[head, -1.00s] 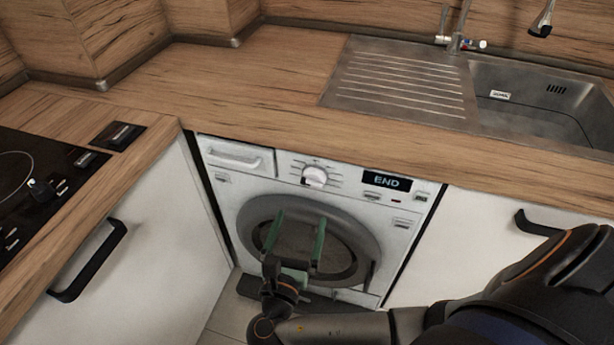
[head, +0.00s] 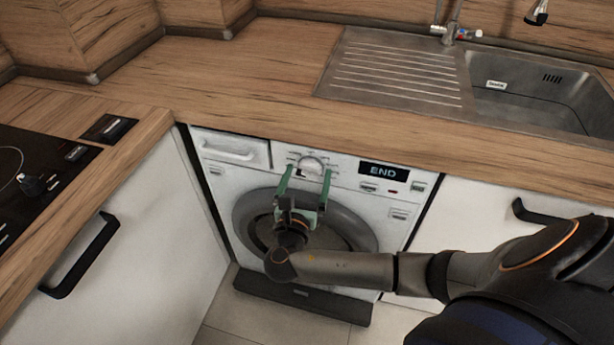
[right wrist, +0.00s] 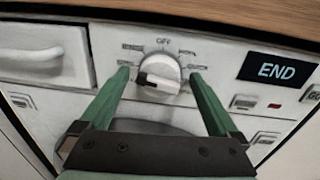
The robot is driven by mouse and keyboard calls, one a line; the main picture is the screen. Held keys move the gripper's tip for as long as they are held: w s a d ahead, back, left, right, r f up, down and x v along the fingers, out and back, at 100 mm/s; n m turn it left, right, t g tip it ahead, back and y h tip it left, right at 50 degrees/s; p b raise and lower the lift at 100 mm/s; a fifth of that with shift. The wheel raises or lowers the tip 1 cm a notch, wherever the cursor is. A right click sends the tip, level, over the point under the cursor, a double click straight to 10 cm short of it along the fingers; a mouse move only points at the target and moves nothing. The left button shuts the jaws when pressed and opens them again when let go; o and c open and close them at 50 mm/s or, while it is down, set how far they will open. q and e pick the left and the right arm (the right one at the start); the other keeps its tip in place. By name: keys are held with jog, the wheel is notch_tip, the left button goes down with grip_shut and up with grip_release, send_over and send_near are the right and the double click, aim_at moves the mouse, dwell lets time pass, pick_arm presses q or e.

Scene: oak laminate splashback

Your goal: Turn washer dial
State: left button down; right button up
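The white washer dial (head: 311,164) is on the panel of the washing machine (head: 231,173), left of the display reading END (head: 383,172). In the right wrist view the dial (right wrist: 160,72) shows a dark mark at its lower left, with labels around it and OFF above. My right gripper (head: 306,180) is open, its two green fingers apart, their tips to the left and right of the dial. In the right wrist view the fingertips (right wrist: 159,74) flank the dial with a gap on both sides. My left gripper is out of view.
The wooden countertop (head: 230,85) overhangs close above the panel. A detergent drawer (head: 230,148) is left of the dial. A cabinet with a black handle (head: 85,257) stands at the left. A steel sink (head: 540,100) is at the upper right.

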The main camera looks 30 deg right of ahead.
jog(key=c, duration=1.3)
